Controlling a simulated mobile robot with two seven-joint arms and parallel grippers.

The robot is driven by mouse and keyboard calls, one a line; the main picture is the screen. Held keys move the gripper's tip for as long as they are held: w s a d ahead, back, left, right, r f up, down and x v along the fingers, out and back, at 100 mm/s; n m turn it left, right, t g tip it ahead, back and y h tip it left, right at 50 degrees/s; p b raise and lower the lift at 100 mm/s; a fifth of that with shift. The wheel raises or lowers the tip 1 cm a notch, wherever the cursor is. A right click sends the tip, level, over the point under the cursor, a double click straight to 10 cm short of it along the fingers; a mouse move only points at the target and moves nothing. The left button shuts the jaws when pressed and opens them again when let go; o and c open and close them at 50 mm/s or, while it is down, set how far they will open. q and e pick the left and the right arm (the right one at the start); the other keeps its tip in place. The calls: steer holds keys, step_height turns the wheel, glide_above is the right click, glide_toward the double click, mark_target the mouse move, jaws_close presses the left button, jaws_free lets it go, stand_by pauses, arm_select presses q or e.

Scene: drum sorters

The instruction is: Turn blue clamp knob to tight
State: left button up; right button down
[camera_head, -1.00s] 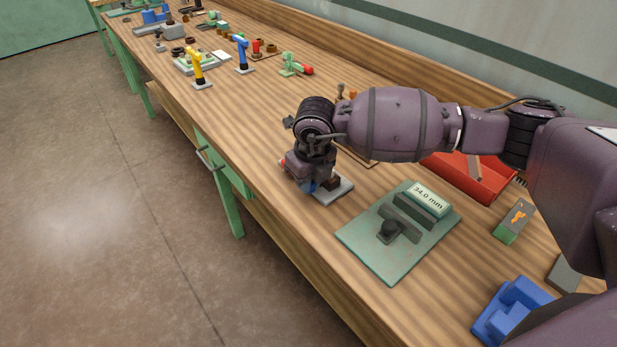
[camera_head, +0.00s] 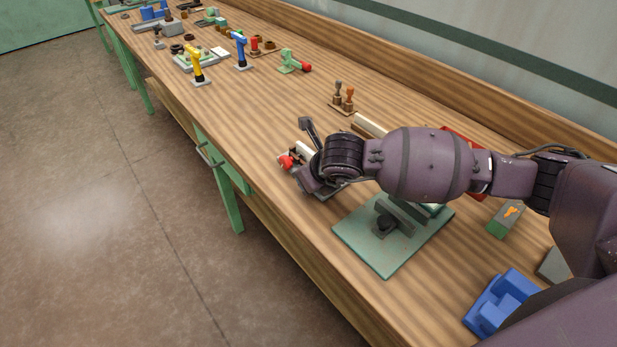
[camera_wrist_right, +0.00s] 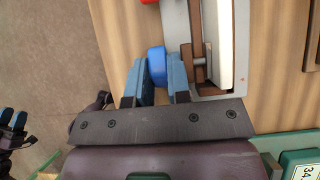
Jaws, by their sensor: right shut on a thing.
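The clamp fixture stands on a small grey plate (camera_wrist_right: 175,22) near the bench's front edge, with a red knob (camera_head: 286,161) on its left side. The blue clamp knob (camera_wrist_right: 157,66) shows in the right wrist view, beside the plate and a white block (camera_wrist_right: 226,45). My right gripper (camera_wrist_right: 161,76) is shut on the blue knob, one blue finger pad on each side. In the head view my wrist hides the blue knob. What looks like my left gripper (camera_wrist_right: 13,117) is small at the left edge of the right wrist view; its jaw state is unclear.
A blue block (camera_head: 500,298) and a grey-green block (camera_head: 506,219) are at right.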

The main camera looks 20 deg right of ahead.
steer(key=shift+a, duration=0.1)
steer(key=c, duration=1.1)
jaws_free()
steer(key=p+v, duration=0.1)
steer(key=v, duration=1)
steer(key=shift+f, duration=0.1)
